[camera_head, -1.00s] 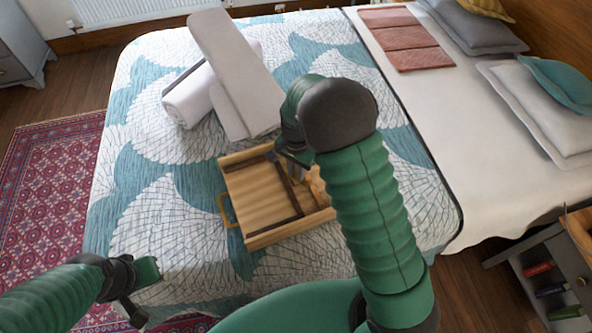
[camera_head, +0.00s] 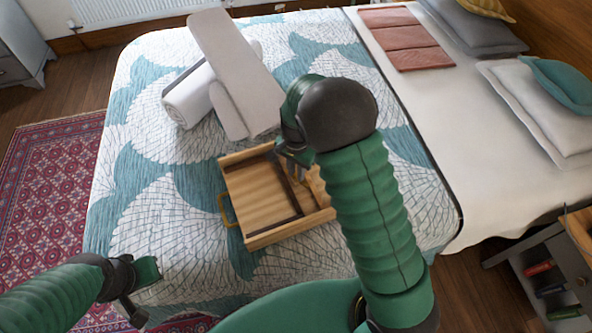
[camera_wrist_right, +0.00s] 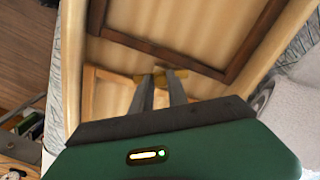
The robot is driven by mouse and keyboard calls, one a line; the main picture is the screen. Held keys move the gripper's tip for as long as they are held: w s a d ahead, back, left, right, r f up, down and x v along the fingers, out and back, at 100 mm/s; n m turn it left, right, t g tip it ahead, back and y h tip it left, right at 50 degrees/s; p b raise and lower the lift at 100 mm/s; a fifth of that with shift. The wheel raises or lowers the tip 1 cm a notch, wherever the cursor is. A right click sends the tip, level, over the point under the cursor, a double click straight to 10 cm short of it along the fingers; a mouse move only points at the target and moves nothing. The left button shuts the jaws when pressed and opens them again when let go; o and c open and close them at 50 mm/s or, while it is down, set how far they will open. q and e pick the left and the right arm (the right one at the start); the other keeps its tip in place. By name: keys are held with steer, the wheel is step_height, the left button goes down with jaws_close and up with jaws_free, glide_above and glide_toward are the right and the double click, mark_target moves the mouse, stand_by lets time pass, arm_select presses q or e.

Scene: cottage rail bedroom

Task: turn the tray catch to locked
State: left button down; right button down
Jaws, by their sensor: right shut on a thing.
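In the right wrist view, a small brass catch (camera_wrist_right: 181,73) sits by the dark frame and points crosswise between the fingertips. My right gripper (camera_wrist_right: 162,80) is shut on this catch. In the head view my right gripper (camera_head: 299,171) reaches down into the tray's right part, and my arm hides the catch and the tray's right end. My left gripper (camera_head: 143,287) is low at left, away from the tray; its jaw gap is unclear.
The patterned bedspread (camera_head: 160,215) is clear left of the tray. A nightstand (camera_head: 562,275) stands at the right.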

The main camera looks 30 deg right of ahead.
mark_target(296, 175)
steer(key=shift+s+f, duration=0.1)
steer(key=c, duration=1.3)
jaws_free()
step_height(296, 175, up, 17)
steer(key=p, duration=0.2)
steer(key=shift+f+p, duration=0.1)
steer(key=shift+p, duration=0.3)
